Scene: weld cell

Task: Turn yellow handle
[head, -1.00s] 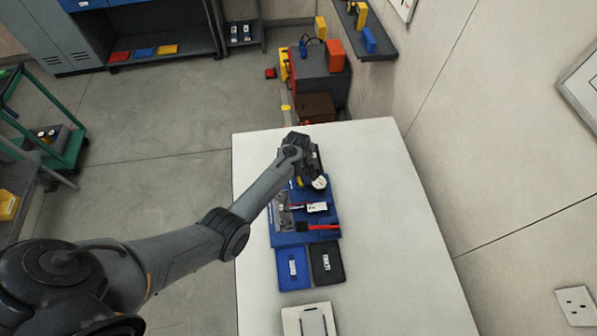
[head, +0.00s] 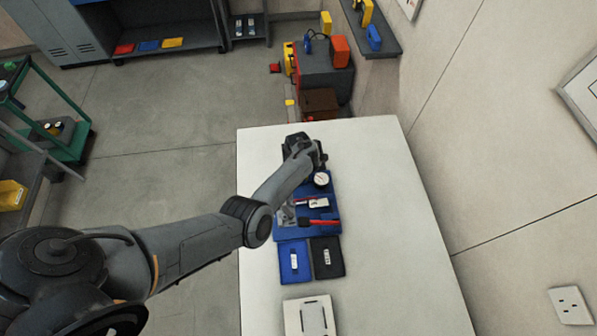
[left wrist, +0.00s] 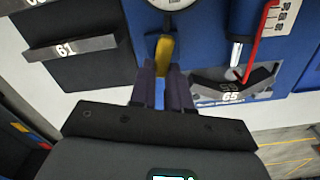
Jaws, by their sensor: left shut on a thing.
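The yellow handle (left wrist: 164,48) shows in the left wrist view, just below a round white gauge (left wrist: 172,3) on a blue board (left wrist: 205,40). My left gripper (left wrist: 163,76) is shut on the handle, with one dark finger on each side. In the head view my left gripper (head: 308,160) is over the far end of the blue board (head: 330,226), beside the gauge (head: 321,179). There my arm hides the handle. My right gripper is not in view.
A red-handled tool (left wrist: 257,42) and a metal plate labelled 65 (left wrist: 235,87) are close to the gripper. A blue tray (head: 283,262) and a black tray (head: 337,262) lie near the board. The white table (head: 400,260) is clear on the right.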

